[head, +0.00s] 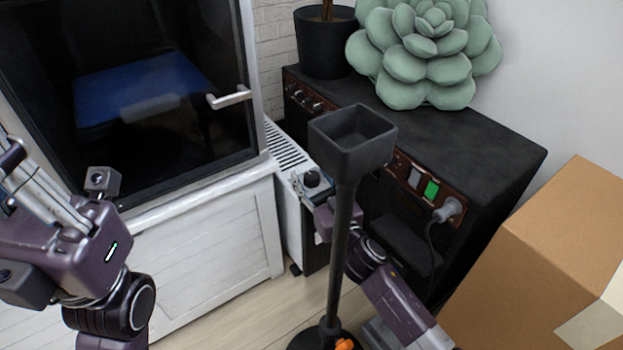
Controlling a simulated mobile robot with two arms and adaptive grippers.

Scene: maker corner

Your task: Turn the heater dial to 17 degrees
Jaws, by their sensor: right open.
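The heater (286,155) is a narrow white unit with a slatted top, between the white cabinet and the black box. Its dial (312,178) is a small black knob on the top near the front end. The dial's setting is too small to read. My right gripper (309,190) is open at the dial, with a grey finger beside the knob. Contact with the knob cannot be made out. The black stand partly hides my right gripper and wrist. My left gripper (45,195) is raised at the left edge, away from the heater; its fingertips are unclear.
A black stand (342,240) with a square cup top rises in front of my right arm. A glass-doored machine (150,90) sits on the white cabinet (215,250). The black box (470,135) carries a potted plant (325,45) and succulent cushion (425,50). A cardboard box (545,260) stands right.

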